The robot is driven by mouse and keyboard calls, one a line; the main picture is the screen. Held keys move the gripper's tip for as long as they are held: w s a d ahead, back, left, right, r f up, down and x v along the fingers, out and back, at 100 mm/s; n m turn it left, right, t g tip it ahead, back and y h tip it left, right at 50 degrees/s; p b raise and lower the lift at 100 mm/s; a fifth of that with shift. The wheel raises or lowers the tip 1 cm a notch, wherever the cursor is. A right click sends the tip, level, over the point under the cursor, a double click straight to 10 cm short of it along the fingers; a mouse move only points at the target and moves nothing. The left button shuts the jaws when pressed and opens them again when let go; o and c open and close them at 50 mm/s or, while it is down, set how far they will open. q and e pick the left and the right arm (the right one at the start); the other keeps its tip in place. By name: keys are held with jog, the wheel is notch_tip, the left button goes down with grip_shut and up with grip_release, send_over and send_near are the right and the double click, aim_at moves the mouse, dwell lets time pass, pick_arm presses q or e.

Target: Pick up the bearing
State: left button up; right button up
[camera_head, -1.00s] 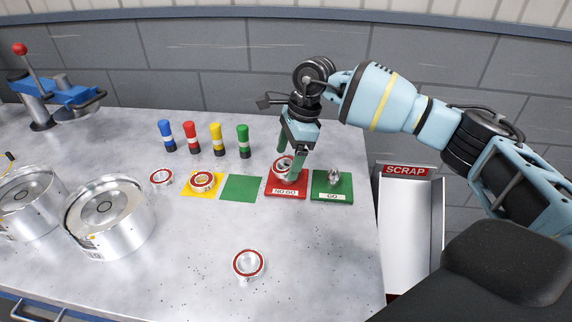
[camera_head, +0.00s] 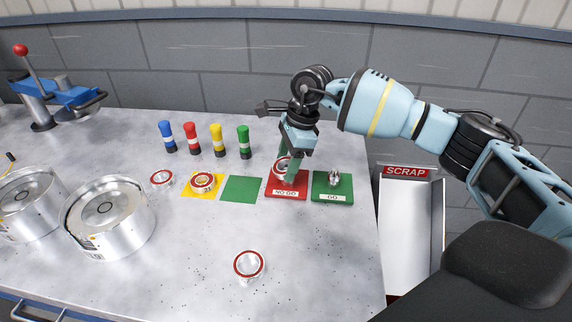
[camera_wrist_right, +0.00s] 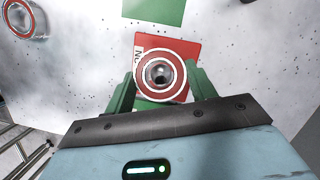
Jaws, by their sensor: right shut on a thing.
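A bearing (camera_head: 281,165) with a red-and-white ring is at the red NO GO block (camera_head: 284,192). My right gripper (camera_head: 288,172) is over that block, shut on this bearing. In the right wrist view the bearing (camera_wrist_right: 160,76) sits between the green fingers of the right gripper (camera_wrist_right: 160,92), with the red block (camera_wrist_right: 190,48) behind it. I cannot tell whether the bearing still touches the block. Other bearings lie on the table: one at the front (camera_head: 249,264), one on the yellow square (camera_head: 203,181), and one left of it (camera_head: 161,178). My left gripper is not in view.
The green GO block (camera_head: 333,188) with a metal gauge stands right of the red block. An empty green square (camera_head: 241,189) lies to its left. Several coloured cylinders (camera_head: 217,141) stand behind. Metal drums (camera_head: 110,219) are at left, a SCRAP chute (camera_head: 410,225) at right.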

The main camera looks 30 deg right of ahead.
jog(key=shift+r, duration=0.1)
jog(key=shift+r, duration=0.45)
jog(key=shift+s+r, duration=0.25)
jog(key=shift+r, duration=0.4)
jog(key=shift+s+r, duration=0.2)
jog(key=shift+r, duration=0.4)
jog(key=s+r+b, duration=0.1)
jog(key=s, duration=1.4)
jog(key=shift+a+r, duration=0.2)
jog(key=shift+a, duration=0.1)
jog(key=shift+a, duration=0.1)
